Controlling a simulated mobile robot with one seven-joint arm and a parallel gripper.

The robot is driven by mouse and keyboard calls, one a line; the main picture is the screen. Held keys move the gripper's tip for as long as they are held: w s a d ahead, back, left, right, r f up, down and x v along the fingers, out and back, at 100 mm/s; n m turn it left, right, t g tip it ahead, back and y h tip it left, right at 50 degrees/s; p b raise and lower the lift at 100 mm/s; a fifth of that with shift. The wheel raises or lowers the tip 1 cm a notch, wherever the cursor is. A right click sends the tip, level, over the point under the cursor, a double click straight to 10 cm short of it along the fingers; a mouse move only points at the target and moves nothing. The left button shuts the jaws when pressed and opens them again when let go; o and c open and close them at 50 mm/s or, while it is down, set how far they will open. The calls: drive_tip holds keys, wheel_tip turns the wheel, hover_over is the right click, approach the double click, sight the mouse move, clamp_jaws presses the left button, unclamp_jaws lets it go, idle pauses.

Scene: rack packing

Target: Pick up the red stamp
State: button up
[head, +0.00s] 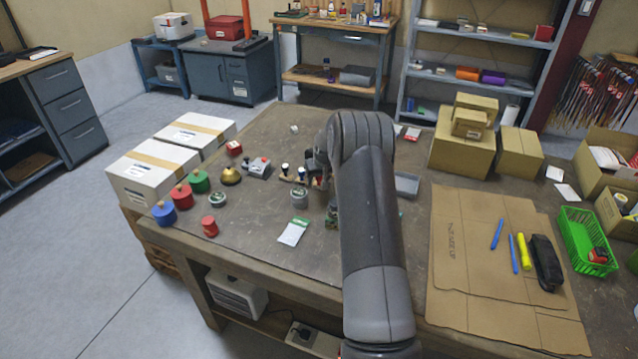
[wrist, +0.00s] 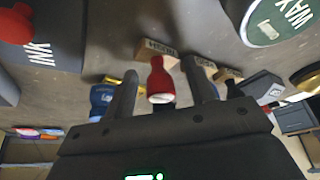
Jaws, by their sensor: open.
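The red stamp (wrist: 160,78), with a red knob-like handle, shows in the wrist view between the two fingers of my gripper (wrist: 159,68). A gap shows on both sides of it, and the fingers do not appear closed on it. In the head view my gripper (head: 312,165) is low over the table, partly hidden by my arm. A bit of red (head: 318,184), which looks like the stamp, shows just below it. A wooden block (wrist: 160,48) with lettering lies by the stamp in the wrist view.
Wooden stamps with dark handles (head: 293,175) stand close left of my gripper. A round tin (head: 300,198) stands in front. Cardboard (head: 465,240) covers the right side.

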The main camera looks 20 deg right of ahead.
drive_tip(key=shift+s, duration=0.1)
drive_tip(key=c, duration=1)
drive_tip(key=shift+c, duration=0.2)
